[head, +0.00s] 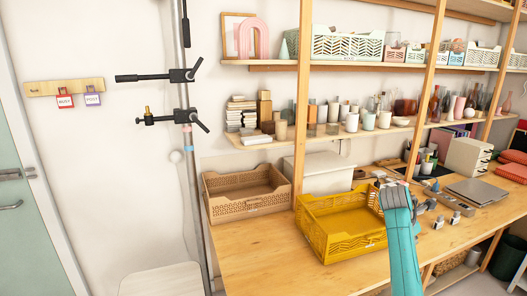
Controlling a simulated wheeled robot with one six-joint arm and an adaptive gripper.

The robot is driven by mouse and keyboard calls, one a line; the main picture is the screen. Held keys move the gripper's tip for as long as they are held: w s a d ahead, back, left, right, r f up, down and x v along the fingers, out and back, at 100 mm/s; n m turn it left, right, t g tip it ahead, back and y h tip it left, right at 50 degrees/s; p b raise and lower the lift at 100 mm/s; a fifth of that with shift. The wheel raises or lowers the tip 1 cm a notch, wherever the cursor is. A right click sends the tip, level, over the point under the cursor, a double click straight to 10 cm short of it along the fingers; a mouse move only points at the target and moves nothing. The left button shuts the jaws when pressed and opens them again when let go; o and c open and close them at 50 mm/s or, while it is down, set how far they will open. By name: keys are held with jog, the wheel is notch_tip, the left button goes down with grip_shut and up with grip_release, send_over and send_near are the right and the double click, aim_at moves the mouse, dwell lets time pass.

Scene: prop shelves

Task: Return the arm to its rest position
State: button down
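My teal arm (402,245) reaches up from the lower right of the head view, in front of the wooden worktop (262,262). Its far end is grey, and my gripper (382,179) seems to be there, just beyond the right side of the yellow crate. The fingers are too small and too mixed with the objects behind to tell whether they are open or shut, or whether they hold anything.
A yellow crate (345,246) and a tan crate (247,205) stand on the worktop, both seemingly empty. A grey laptop (477,191) and several small items lie right of the arm. Wooden posts (303,100) and shelves (260,145) rise behind. The worktop's front left is clear.

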jog(key=s+a+f+m+t+y, duration=0.15)
jog(key=s+a+f, duration=0.25)
jog(key=f, duration=0.7)
jog(key=s+a+f+m+t+h, duration=0.15)
jog(key=s+a+f, duration=0.25)
jog(key=f, duration=0.7)
jog(key=s+a+f+m+t+y, duration=0.2)
jog(key=s+a+f, duration=0.3)
jog(key=s, duration=0.5)
jog(key=s+a+f+m+t+y, duration=0.1)
jog(key=s+a+f+m+t, duration=0.15)
jog(key=s+a+f, duration=0.55)
jog(key=s+a+r+m+t+y, duration=0.1)
jog(key=s+a+r+m, duration=0.15)
jog(key=s, duration=0.55)
jog(key=s+a+r+m+y, duration=0.1)
jog(key=s+r+m, duration=0.15)
jog(key=s, duration=0.45)
jog(key=s+a+r+m+t, duration=0.1)
jog(key=s+a+r, duration=0.15)
jog(key=s, duration=0.55)
jog(key=s+a+r+m+t+y, duration=0.1)
jog(key=s+r+m, duration=0.6)
jog(key=s+r, duration=0.7)
notch_tip(320, 180, up, 4)
jog(key=shift+s+a+f+t+y, duration=0.1)
jog(key=shift+s+a+t+y, duration=0.2)
jog(key=shift+t, duration=0.45)
jog(key=shift+d, duration=0.1)
